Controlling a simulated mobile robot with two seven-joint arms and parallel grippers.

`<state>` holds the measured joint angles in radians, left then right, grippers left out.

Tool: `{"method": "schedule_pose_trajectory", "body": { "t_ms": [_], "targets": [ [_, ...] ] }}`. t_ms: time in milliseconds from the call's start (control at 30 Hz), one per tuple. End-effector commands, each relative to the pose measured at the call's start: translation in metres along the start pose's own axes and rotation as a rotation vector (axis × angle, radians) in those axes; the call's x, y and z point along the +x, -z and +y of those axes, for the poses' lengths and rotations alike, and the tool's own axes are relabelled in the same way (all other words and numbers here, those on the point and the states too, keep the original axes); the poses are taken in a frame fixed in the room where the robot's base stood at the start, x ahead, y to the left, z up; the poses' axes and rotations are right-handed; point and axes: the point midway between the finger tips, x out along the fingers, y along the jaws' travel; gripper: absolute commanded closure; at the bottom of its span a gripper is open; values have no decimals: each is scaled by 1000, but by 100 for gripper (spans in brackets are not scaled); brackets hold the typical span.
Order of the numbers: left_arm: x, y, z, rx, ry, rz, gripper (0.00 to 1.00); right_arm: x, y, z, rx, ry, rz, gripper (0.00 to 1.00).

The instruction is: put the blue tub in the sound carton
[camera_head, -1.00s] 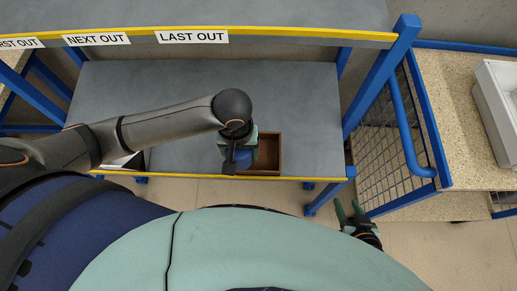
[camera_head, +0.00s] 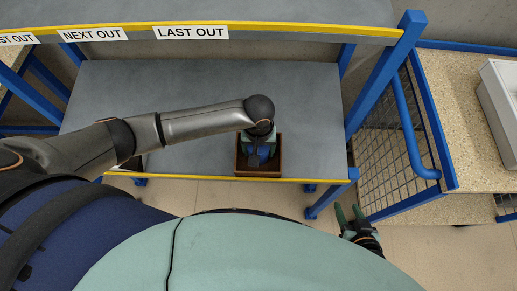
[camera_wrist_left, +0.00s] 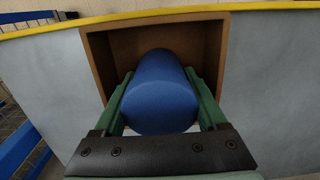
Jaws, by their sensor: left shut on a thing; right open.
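The blue tub (camera_wrist_left: 160,88) is between the green fingers of my left gripper (camera_wrist_left: 160,110), which is shut on it. In the head view my left gripper (camera_head: 260,151) and the tub (camera_head: 262,158) are over the brown open carton (camera_head: 240,172) on the grey lower shelf. In the left wrist view the tub's far end is within the outline of the carton (camera_wrist_left: 97,55); its depth inside is hard to tell. My right gripper (camera_head: 348,212) is open and empty, beyond the shelf's front right corner.
A yellow-edged upper shelf labelled "LAST OUT" (camera_head: 191,32) lies behind. A blue post (camera_head: 380,80) and wire mesh guard (camera_head: 392,160) stand at right. A pale bin (camera_head: 500,105) sits on a speckled counter.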

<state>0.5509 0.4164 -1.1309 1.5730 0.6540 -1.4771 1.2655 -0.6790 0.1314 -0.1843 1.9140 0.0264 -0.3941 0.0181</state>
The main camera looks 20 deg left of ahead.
Motion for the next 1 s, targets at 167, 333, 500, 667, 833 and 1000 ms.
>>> {"method": "schedule_pose_trajectory", "body": {
  "t_ms": [167,333,500,667,833,1000],
  "targets": [
    [1,-1,0,1,0,-2,15,0,0,0,0,0,0,50],
    [0,-1,0,1,0,-2,0,0,0,0,0,0,0,50],
    [0,-1,0,1,0,-1,0,0,0,0,0,0,0,50],
    [-10,0,1,1,-2,0,0,-2,2,0,0,0,0,50],
    [-42,0,1,3,-4,1,0,-6,7,0,0,0,0,50],
    [-79,0,1,1,-3,1,0,-10,11,-1,0,0,0,50]
  ]
}}
